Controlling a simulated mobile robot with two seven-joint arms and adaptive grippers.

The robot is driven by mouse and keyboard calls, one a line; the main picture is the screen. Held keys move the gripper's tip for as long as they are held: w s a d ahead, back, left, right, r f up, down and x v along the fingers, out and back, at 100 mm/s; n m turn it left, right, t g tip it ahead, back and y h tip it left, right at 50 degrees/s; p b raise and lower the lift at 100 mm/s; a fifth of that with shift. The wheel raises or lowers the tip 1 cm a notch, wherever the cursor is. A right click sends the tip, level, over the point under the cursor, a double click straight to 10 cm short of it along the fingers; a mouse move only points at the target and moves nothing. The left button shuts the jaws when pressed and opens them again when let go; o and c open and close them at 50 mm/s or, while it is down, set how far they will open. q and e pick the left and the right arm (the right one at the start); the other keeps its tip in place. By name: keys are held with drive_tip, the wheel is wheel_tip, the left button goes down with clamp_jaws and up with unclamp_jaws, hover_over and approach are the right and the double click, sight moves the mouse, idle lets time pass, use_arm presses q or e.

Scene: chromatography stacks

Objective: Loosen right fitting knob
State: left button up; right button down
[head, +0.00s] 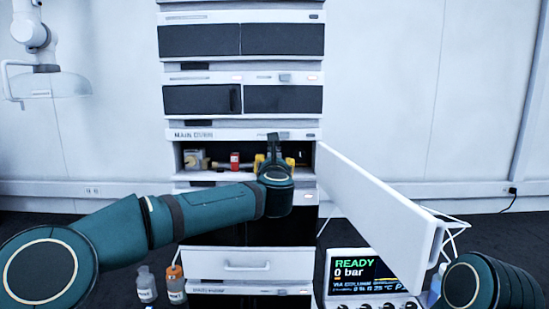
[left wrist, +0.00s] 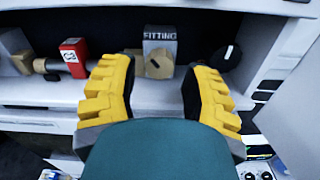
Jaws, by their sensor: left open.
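My left gripper (head: 274,162) is open in front of the open oven compartment, its yellow fingers spread. In the left wrist view, the gripper (left wrist: 160,68) has a tan, faceted fitting knob (left wrist: 159,64) between its fingertips in the picture, under a grey block (left wrist: 160,38) marked "FITTING". I cannot tell whether the fingers touch the knob. A red labelled block (left wrist: 74,57) and a tan fitting (left wrist: 22,62) lie to the left, on a brownish rod. In the head view, the gripper hides the right knob. My right gripper is out of view.
A black knob (left wrist: 232,56) sits right of the gripper in the compartment. The open white door (head: 375,210) juts out on the right. A screen (head: 362,272) reads "READY 0 bar". Two bottles (head: 146,285) stand below my left arm.

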use_arm(q)
drive_tip(key=shift+w+p, duration=0.3)
drive_tip(key=shift+w, duration=1.4)
drive_tip(key=shift+c, duration=0.4)
clamp_jaws()
drive_tip(key=shift+n+b, duration=0.3)
drive_tip(key=shift+b, duration=0.3)
drive_tip(key=n+b, duration=0.4)
drive_tip(key=b, duration=0.1)
drive_tip(key=shift+a+f+b, duration=0.1)
drive_tip(key=shift+f+b, duration=0.05)
drive_tip(key=shift+b, duration=0.25)
drive_tip(key=shift+r+n+b, duration=0.2)
drive_tip(key=shift+n+b, duration=1)
drive_tip(key=shift+b, duration=0.05)
drive_tip(key=shift+s, duration=0.1)
